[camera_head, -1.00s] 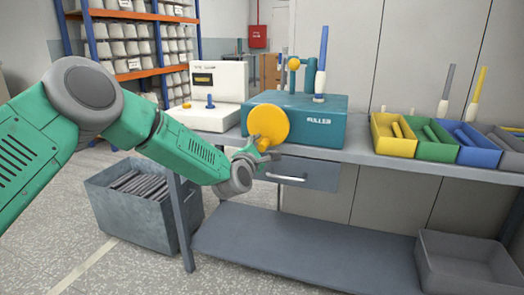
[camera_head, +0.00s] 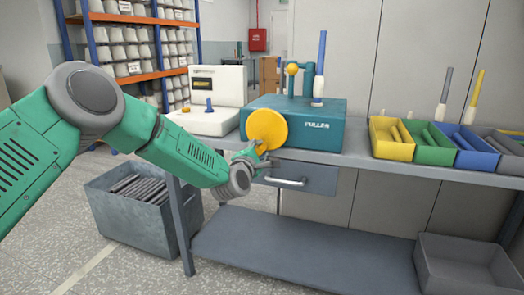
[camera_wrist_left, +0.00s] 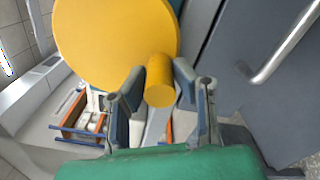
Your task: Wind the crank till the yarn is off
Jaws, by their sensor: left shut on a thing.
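The teal box marked PULLER (camera_head: 317,126) stands on the bench with a round yellow crank disc (camera_head: 266,130) on its front. A short yellow crank knob (camera_wrist_left: 160,80) juts from the disc in the wrist view. My left gripper (camera_head: 258,154) is shut on this knob at the disc's lower edge; it also shows in the left wrist view (camera_wrist_left: 161,93), a finger on each side. A tall bobbin (camera_head: 320,62), blue above and white at its foot, stands upright on the puller. I cannot make out yarn on it. My right gripper is out of view.
A white machine (camera_head: 217,90) stands left of the puller. Yellow (camera_head: 391,153), green (camera_head: 435,161) and blue (camera_head: 474,157) bins sit to the right. A drawer (camera_head: 305,172) hangs below the bench. A grey crate (camera_head: 148,215) stands on the floor, left.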

